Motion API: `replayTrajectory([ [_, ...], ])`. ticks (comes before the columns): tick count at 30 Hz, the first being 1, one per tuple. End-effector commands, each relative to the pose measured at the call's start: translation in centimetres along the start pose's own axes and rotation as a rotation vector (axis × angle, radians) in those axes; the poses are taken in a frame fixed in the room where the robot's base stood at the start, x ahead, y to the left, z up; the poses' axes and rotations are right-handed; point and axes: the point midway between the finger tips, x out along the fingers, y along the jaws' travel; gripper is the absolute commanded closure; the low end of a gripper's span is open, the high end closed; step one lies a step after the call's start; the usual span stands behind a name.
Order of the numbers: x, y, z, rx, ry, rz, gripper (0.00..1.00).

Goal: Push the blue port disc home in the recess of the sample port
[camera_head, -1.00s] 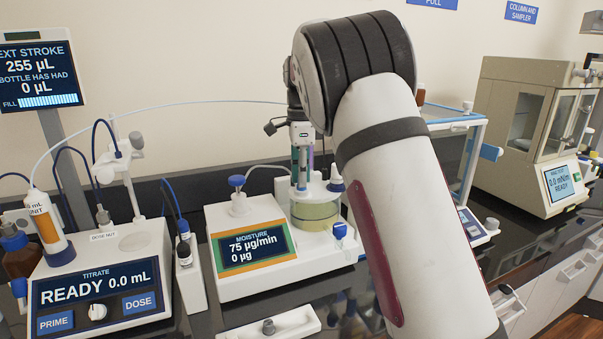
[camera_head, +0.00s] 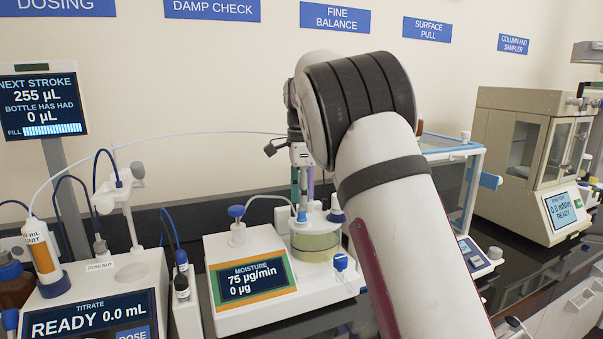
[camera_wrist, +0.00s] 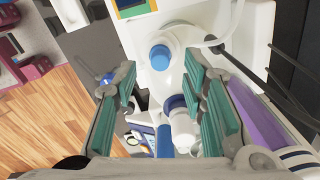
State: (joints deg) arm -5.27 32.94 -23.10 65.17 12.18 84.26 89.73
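The blue port disc (camera_wrist: 160,57) appears as a round blue top on a white raised neck, which I take as the sample port (camera_wrist: 172,72), on the moisture unit's vessel. I cannot tell how deep the disc sits. In the head view, a small blue spot on the vessel lid (camera_head: 302,216) seems to be the same disc. My gripper (camera_wrist: 162,82) is open, its green-padded fingers apart on either side of the view, with nothing held. The disc shows just beyond the fingertips, between their lines. In the head view, my gripper (camera_head: 302,182) points down above the vessel.
A white, blue-ringed cap (camera_wrist: 183,106) stands beside the disc. A blue tap (camera_head: 341,262) juts from the vessel's front. A white tube (camera_wrist: 226,30) curves to the lid.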

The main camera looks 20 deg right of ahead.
Motion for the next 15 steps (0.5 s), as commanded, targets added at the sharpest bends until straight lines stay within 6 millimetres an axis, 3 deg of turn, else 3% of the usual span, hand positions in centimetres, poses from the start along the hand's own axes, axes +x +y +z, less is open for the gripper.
replayTrajectory([
  [7, -5.3, -0.1, 0.0, 0.0, 0.0, -0.004, 0.62],
  [15, -8.3, -0.1, 0.0, -0.001, 0.0, -0.001, 0.62],
])
